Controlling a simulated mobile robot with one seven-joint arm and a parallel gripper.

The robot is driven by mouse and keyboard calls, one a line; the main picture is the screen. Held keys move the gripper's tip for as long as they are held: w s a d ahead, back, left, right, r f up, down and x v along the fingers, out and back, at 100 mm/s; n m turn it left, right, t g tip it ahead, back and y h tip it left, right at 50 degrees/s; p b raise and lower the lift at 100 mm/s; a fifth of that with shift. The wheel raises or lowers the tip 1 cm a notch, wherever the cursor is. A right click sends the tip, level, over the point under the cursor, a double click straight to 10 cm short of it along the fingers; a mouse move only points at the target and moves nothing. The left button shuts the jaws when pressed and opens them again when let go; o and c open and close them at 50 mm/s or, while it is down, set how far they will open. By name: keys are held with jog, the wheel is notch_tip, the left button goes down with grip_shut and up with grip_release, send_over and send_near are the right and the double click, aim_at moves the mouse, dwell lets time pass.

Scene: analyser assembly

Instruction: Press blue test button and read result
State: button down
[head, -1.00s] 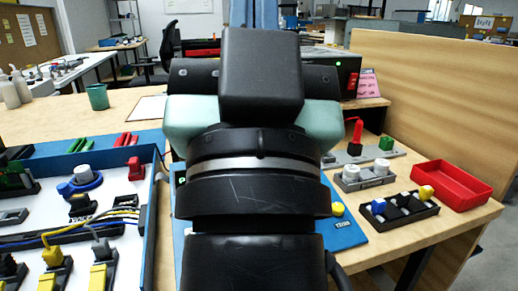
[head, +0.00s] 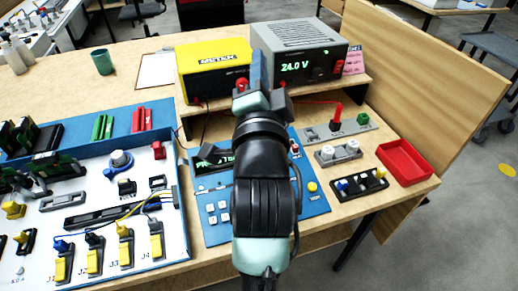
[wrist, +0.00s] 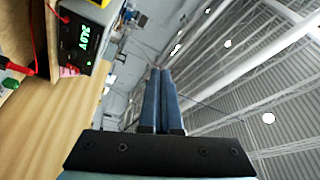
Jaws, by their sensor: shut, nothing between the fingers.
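The blue tester panel (head: 318,205) lies on the bench, partly hidden behind my arm. Its dark display (head: 205,165) shows green text, cut off by my arm. White keys (head: 216,213) sit below the display, and a yellow button (head: 313,187) and a red-capped part (head: 295,147) sit at the right. I cannot make out a blue test button; my arm may cover it. My gripper (head: 258,68) is shut and empty, with its blue fingers in front of the power units. In the wrist view its fingers (wrist: 160,75) are together, with ceiling beyond.
A yellow unit (head: 212,68) and a grey power supply (head: 290,40) reading 24.0 V stand behind. The wired board (head: 178,240) is at left. A red tray (head: 405,160) and a black holder (head: 358,184) are at right, near a wooden partition (head: 420,65).

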jog(key=s+f+m+g+p, duration=0.2)
jog(key=f+m+g+p, duration=0.2)
jog(key=f+m+p, duration=0.3)
jog(key=s+f+m+g+p, duration=0.2)
jog(key=f+m+g+p, duration=0.2)
jog(key=p, duration=1)
notch_tip(320, 180, down, 6)
jog(key=d+m, duration=0.1)
jog(key=m, duration=0.2)
jog(key=shift+s+r+m+g, duration=0.2)
jog(key=shift+s+m+g, duration=0.1)
jog(key=shift+s+m, duration=0.1)
jog(key=shift+w, duration=0.1)
jog(key=f+b, duration=0.2)
jog(key=w+f+b, duration=0.1)
jog(key=f+b, duration=0.4)
jog(key=b, duration=0.1)
jog(key=shift+w+a+f, duration=0.2)
jog(key=shift+a+f, duration=0.1)
jog(key=shift+w+f, duration=0.15)
jog(key=shift+f, duration=0.3)
jog(key=shift+f+b, duration=0.15)
jog(key=shift+b, duration=0.15)
jog(key=shift+w+f, duration=0.1)
jog(key=shift+f, duration=0.15)
